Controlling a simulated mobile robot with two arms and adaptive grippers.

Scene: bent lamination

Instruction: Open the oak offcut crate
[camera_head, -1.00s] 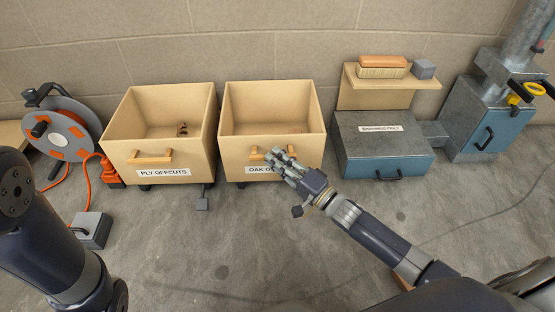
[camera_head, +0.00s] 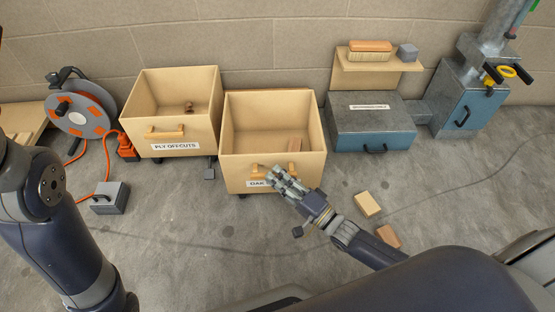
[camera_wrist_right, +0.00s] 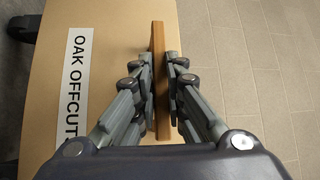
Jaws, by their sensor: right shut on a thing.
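The oak offcut crate (camera_head: 230,175) is a tan open-topped box on the floor, and its label is partly hidden by my right gripper. It stands further forward than the ply offcuts crate (camera_head: 205,134) on its left. The wrist view shows the handle between the two fingers, beside the "OAK OFFCUTS" label (camera_wrist_right: 72,85). My left arm shows at the left edge, but its gripper is out of view.
A blue-grey metal box (camera_head: 372,130) stands to the right, below a shelf with a brush (camera_head: 370,46). Two loose blocks (camera_head: 367,204) (camera_head: 387,236) lie on the floor near my right arm. A cable reel (camera_head: 78,115) with an orange cord is at the left.

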